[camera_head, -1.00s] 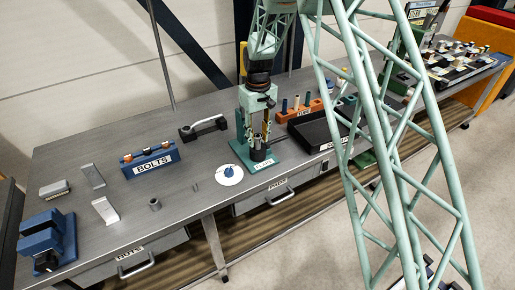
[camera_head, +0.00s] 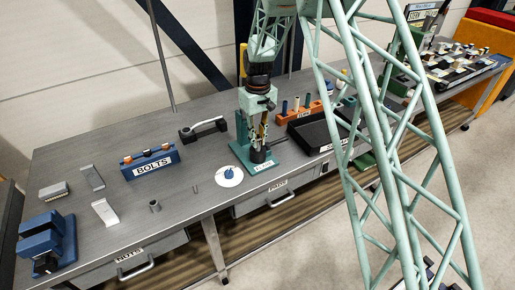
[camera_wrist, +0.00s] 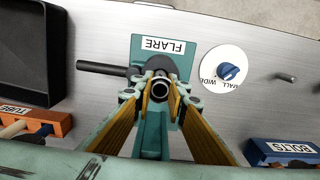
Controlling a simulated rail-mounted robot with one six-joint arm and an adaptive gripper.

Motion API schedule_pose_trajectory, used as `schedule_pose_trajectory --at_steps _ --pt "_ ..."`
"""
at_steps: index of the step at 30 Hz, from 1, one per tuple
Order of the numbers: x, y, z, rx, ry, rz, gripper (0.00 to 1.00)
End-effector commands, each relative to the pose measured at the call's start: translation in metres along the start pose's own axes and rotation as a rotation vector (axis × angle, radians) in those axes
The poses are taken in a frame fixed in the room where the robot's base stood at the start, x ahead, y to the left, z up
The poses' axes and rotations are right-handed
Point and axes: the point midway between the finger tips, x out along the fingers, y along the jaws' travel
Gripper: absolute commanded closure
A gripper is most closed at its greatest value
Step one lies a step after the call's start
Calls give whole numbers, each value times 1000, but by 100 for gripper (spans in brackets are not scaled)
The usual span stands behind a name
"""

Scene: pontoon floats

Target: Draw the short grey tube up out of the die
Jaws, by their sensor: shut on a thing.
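The short grey tube (camera_wrist: 160,89) shows end-on as a pale ring in the wrist view, at the die in the green FLARE fixture (camera_wrist: 148,46). My gripper (camera_wrist: 160,97) has its yellow fingers on either side of the tube and is shut on it. In the head view my gripper (camera_head: 260,143) is over the dark die (camera_head: 259,156), on the fixture's green base (camera_head: 273,165). The fingers hide much of the tube there. I cannot tell how far its lower end sits in the die.
A white dial with a blue knob (camera_head: 229,174) lies beside the fixture. A dark bar (camera_wrist: 103,67) sticks out from the fixture. The black tray (camera_head: 313,133), orange tube rack (camera_head: 300,112) and blue BOLTS rack (camera_head: 151,163) stand nearby.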

Motion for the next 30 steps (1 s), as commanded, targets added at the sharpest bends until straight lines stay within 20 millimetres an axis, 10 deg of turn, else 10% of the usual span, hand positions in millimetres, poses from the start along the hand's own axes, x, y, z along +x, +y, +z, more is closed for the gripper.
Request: schedule_pose_trajectory --at_steps 30 --pt "-24 0 0 0 0 0 95"
